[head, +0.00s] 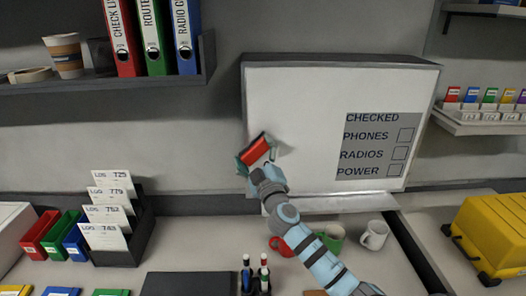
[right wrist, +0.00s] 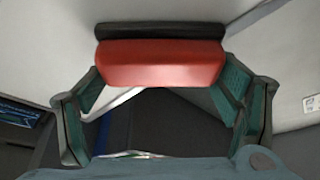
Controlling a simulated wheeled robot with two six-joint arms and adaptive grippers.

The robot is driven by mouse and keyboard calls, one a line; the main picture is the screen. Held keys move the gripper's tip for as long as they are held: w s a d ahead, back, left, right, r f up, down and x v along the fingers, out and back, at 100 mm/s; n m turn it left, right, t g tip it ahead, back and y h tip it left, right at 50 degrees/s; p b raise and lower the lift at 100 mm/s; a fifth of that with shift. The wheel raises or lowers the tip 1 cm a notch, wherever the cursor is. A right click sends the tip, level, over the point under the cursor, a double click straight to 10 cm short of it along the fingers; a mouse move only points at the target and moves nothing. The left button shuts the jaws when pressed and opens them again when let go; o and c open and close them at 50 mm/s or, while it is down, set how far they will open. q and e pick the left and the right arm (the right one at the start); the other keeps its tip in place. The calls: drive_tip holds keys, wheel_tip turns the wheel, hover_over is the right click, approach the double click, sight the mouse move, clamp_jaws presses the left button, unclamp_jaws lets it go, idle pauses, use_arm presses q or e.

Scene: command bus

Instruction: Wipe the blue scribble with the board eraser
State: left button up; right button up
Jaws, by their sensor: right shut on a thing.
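The white board (head: 300,95) hangs on the back wall, with a grey checklist panel (head: 378,147) on its right half. The board eraser (head: 255,150) has a red body and a dark pad. It is tilted at the board's lower left. My right gripper (head: 257,158) is shut on the eraser, with the pad side toward the board. In the right wrist view the eraser (right wrist: 160,62) sits between both green fingers. I cannot tell whether the pad touches the board. No blue scribble shows; the eraser and gripper hide part of the board. My left gripper is not in view.
A red mug (head: 283,246), a green mug (head: 331,238) and a white mug (head: 373,235) stand below the board near my right arm. A marker holder (head: 256,280) is at the front. A binder shelf (head: 150,88) juts out upper left; a yellow case (head: 490,235) is right.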

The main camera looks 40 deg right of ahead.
drive_tip(key=shift+a, duration=0.1)
drive_tip(key=s+a, duration=0.2)
drive_tip(key=s, duration=0.1)
drive_tip(key=s+a+p, duration=0.1)
drive_tip(key=shift+s+a, duration=0.25)
drive_tip(key=shift+s, duration=0.1)
drive_tip(key=shift+s+a, duration=0.95)
drive_tip(key=shift+s, duration=0.3)
drive_tip(key=shift+d, duration=0.1)
